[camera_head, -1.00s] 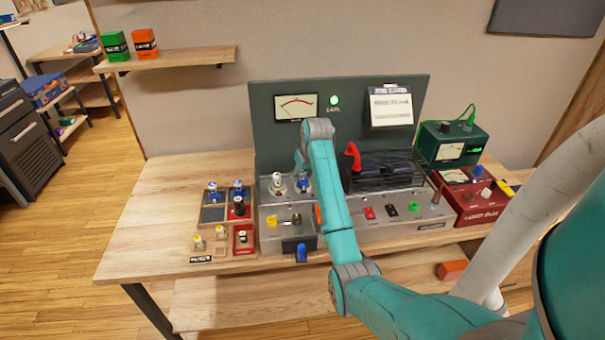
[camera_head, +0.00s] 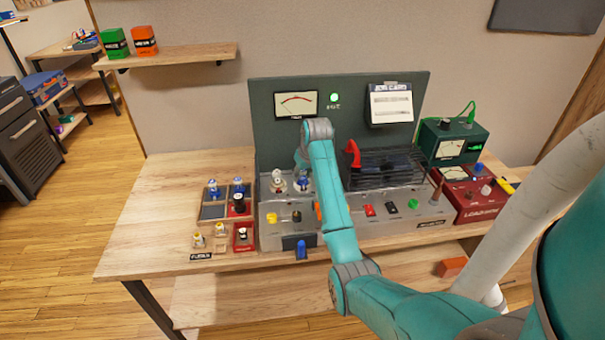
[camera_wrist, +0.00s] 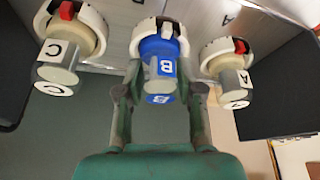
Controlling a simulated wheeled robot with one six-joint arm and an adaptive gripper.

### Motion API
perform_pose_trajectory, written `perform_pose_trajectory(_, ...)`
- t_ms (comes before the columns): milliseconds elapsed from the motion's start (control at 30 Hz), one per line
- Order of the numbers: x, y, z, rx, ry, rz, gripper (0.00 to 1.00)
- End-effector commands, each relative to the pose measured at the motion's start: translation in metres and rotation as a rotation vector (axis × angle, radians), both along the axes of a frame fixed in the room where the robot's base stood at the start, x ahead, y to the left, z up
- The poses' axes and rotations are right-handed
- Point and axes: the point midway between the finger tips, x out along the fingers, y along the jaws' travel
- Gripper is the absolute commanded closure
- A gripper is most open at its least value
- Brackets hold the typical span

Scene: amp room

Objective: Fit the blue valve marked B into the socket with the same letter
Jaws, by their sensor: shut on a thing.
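The blue valve marked B (camera_wrist: 160,72) is between my gripper's two fingers (camera_wrist: 160,92) in the wrist view, and my gripper is shut on it. The valve lies against a socket with a white rim (camera_wrist: 137,47); I cannot tell whether it is fully seated. The socket's own letter is hidden. In the head view the blue valve (camera_head: 303,183) shows at the panel's top left, beside my arm, which hides most of the gripper.
In the wrist view a white valve marked C (camera_wrist: 62,55) stands close on the left and one marked A (camera_wrist: 232,72) close on the right. A wooden tray (camera_head: 201,213) with spare valves is left of the console. A red handle (camera_head: 353,152) rises right of my arm.

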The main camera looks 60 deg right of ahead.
Motion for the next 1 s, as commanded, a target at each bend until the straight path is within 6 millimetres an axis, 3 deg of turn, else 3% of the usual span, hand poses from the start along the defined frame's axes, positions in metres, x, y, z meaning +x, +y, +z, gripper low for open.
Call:
perform_pose_trajectory(133, 0.000, 0.000, -0.001, 0.001, 0.002, 0.000, 0.98)
perform_pose_trajectory(167, 0.000, 0.000, -0.001, 0.001, 0.002, 0.000, 0.58)
perform_pose_trajectory(267, 0.000, 0.000, -0.001, 0.001, 0.002, 0.000, 0.34)
perform_pose_trajectory(667, -0.002, 0.001, 0.005, 0.000, 0.000, 0.000, 0.34)
perform_pose_trajectory(1000, -0.018, 0.011, 0.050, -0.001, -0.001, 0.000, 0.34)
